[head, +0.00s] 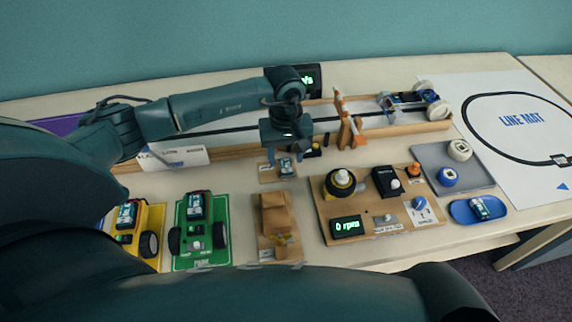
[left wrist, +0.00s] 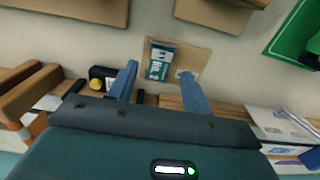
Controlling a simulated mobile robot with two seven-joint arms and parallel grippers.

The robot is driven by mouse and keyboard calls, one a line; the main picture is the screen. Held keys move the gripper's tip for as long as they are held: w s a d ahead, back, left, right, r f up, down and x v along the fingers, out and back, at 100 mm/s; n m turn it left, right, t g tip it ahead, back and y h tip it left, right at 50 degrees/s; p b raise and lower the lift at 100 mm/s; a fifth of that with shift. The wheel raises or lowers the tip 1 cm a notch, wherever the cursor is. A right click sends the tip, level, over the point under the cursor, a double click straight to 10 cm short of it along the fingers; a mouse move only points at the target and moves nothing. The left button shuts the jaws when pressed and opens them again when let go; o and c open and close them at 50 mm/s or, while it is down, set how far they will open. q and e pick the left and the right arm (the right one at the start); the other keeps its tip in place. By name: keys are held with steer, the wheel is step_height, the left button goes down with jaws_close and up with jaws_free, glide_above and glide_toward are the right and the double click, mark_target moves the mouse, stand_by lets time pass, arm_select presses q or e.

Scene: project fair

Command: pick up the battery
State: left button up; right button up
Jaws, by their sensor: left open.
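A small battery (head: 286,167) with a teal and white label lies on a small tan pad (head: 268,172) near the middle of the table. In the left wrist view the same battery (left wrist: 159,62) shows on its pad (left wrist: 192,58), between and beyond the fingertips. My left gripper (head: 286,148) points down just behind and above it, open and empty, its fingers (left wrist: 159,72) apart. Similar batteries sit on the yellow car (head: 126,214), on the green car (head: 195,206) and in a blue tray (head: 460,210). My right gripper is out of view.
A long wooden track (head: 400,130) with a wheeled car (head: 412,102) runs behind. A wooden board (head: 363,233) with a dial, switch and "0 rpm" display stands to the right. A brown wooden block (head: 275,215) is in front. A grey tray (head: 432,160) lies farther right.

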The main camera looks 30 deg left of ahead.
mark_target(286, 167)
arm_select(q)
steer(key=shift+f, duration=1.15)
steer(key=c, duration=1.1)
